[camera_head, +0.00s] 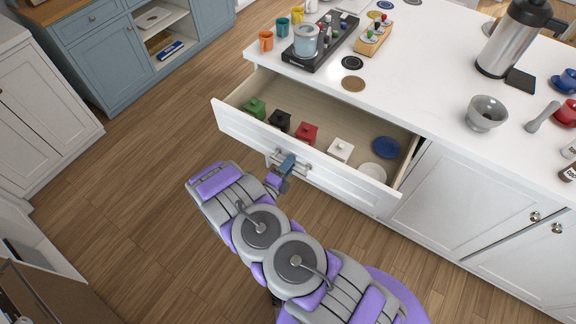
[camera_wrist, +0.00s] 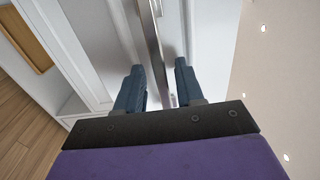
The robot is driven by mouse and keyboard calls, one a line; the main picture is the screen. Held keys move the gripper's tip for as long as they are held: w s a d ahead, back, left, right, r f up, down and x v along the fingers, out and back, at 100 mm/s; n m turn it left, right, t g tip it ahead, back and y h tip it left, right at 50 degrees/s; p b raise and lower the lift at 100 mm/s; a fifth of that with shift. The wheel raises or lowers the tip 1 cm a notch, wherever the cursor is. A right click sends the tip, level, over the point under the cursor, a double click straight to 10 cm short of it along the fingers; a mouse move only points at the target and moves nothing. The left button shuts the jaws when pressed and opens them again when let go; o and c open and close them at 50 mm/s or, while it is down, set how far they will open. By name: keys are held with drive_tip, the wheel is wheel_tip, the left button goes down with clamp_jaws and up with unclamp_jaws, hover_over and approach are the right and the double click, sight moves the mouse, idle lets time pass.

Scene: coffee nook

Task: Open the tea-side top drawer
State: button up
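The top drawer (camera_head: 238,125) of the white counter is pulled well out, and its inside shows. Its metal bar handle (camera_head: 305,170) is on the front panel. My gripper (camera_head: 288,165) is at the left part of this handle. In the wrist view, my two blue-grey fingers (camera_wrist: 158,88) stand apart, with the handle bar (camera_wrist: 152,45) running into the gap between them. A gap shows beside the bar, so I see no firm grip. The drawer holds green (camera_head: 255,108), black (camera_head: 280,121), red (camera_head: 306,133) and white (camera_head: 340,150) lidded jars.
A blue dish (camera_head: 386,147) and a white dish (camera_head: 373,172) lie at the drawer's right end. The countertop (camera_head: 420,75) carries a dark tray (camera_head: 318,62), a steel dispenser (camera_head: 512,40) and a grey bowl (camera_head: 486,113). Wooden floor (camera_head: 130,190) is clear at left.

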drive_tip(key=p+v, duration=0.1)
drive_tip(key=v, duration=1.6)
drive_tip(key=shift+a+p, duration=0.15)
drive_tip(key=shift+p, duration=0.25)
